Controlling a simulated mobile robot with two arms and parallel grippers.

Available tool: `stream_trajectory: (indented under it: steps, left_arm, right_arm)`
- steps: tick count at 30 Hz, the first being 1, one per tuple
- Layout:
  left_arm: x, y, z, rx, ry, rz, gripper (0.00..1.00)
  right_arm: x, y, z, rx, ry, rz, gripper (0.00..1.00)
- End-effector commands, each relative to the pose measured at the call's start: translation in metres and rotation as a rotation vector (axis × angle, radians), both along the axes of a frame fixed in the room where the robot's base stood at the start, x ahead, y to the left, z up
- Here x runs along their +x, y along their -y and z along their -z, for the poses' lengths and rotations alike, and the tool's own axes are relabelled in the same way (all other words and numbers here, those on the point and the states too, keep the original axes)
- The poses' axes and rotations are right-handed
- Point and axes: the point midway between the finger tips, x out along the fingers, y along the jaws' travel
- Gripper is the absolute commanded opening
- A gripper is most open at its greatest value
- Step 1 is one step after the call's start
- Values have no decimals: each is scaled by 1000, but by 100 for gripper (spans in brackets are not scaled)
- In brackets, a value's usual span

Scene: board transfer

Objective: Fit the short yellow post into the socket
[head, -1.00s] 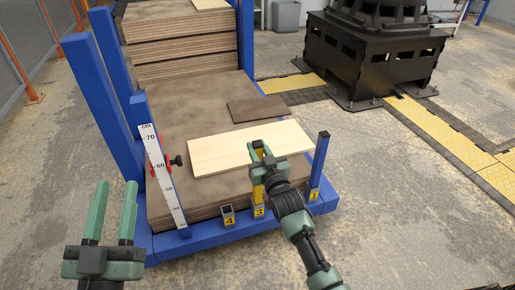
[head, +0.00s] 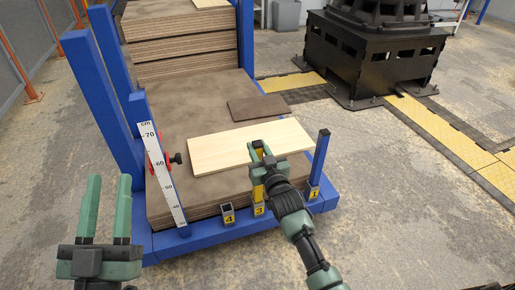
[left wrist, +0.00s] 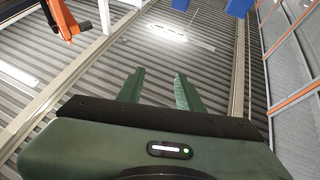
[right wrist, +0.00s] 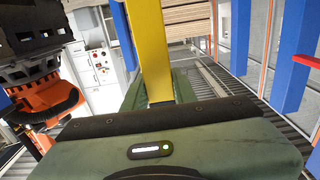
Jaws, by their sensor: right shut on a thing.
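The short yellow post (head: 257,190) is upright in my right gripper (head: 263,153), near the front edge of the blue pallet frame. Its lower end meets or hangs just over the socket labelled 3 (head: 259,210); I cannot tell whether it is inside. In the right wrist view the yellow post (right wrist: 148,45) stands between the fingers of my right gripper (right wrist: 150,92). An open, empty socket labelled 4 (head: 228,212) is to its left. My left gripper (head: 108,208) is open and empty, left of the pallet; it also shows in the left wrist view (left wrist: 160,90).
A pale board (head: 215,152) and a dark board (head: 258,108) lie on the brown board stack (head: 180,110). A blue post (head: 320,160) stands in socket 1 at right. A white centimetre scale (head: 163,175) stands at the front left.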

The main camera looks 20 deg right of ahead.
Motion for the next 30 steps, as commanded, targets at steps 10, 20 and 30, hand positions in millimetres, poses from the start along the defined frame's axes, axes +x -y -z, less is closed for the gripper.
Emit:
stream_trajectory:
  steps: [10, 20, 30]
  left_arm:
    - [-5, 0, -7, -13, 46, 3, 36]
    - [-10, -1, -14, -26, 89, 4, 36]
    - [-14, -1, -21, -37, 133, 7, 36]
  right_arm:
    - [0, 0, 2, 0, 4, 0, 0]
    - [0, 0, 5, 0, 3, 0, 0]
    - [0, 0, 8, 0, 3, 0, 0]
